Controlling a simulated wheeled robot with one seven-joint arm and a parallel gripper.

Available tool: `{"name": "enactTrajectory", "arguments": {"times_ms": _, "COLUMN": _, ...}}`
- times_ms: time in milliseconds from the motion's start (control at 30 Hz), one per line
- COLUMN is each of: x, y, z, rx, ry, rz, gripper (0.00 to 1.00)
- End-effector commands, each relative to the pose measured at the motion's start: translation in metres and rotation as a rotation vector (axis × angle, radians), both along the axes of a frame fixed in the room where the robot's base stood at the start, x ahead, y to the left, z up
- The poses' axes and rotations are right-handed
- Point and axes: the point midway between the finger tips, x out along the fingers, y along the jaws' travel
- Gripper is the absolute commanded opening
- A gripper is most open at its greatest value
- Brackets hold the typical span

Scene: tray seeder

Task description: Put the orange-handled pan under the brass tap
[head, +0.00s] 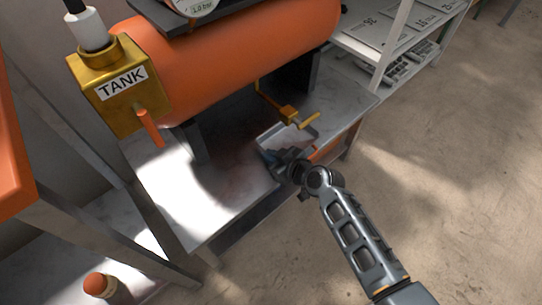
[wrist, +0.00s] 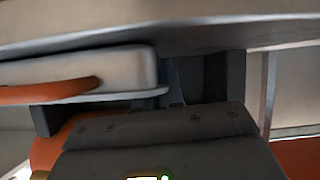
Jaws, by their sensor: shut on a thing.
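The pan (head: 283,138) is a shallow grey metal tray on or just above the bench top, below the brass tap (head: 289,114). The tap hangs on a thin pipe under the orange tank, its lever pointing right. In the head view the tap overlaps the pan's far edge; I cannot tell whether its outlet is over the pan. My gripper (head: 290,167) is shut on the pan at its near side; its fingers hide the exact grip. The wrist view shows the pan (wrist: 125,66) close up, with its orange handle (wrist: 50,93) at the left.
The orange tank (head: 240,60) and its dark supports stand over the bench (head: 220,222). A brass block (head: 105,82) labelled TANK has an orange lever. A shelf (head: 375,45) with plates stands at the back right. The floor at right is clear.

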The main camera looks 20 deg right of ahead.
Motion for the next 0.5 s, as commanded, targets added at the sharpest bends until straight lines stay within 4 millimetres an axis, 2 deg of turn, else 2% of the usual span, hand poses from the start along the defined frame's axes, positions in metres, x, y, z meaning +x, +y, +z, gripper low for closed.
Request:
{"name": "enactTrajectory", "arguments": {"times_ms": 67, "x": 0.0002, "y": 0.0000, "z": -0.0032, "rx": 0.000, "ry": -0.001, "rz": 0.001, "gripper": 0.00}}
{"name": "enactTrajectory", "arguments": {"times_ms": 100, "x": -0.0002, "y": 0.0000, "z": -0.0020, "rx": 0.000, "ry": 0.000, "rz": 0.000, "gripper": 0.11}}
{"name": "enactTrajectory", "arguments": {"times_ms": 333, "x": -0.0003, "y": 0.0001, "z": -0.0019, "rx": 0.000, "ry": 0.000, "rz": 0.000, "gripper": 0.33}}
{"name": "enactTrajectory", "arguments": {"times_ms": 500, "x": -0.0003, "y": 0.0001, "z": -0.0019, "rx": 0.000, "ry": 0.000, "rz": 0.000, "gripper": 0.33}}
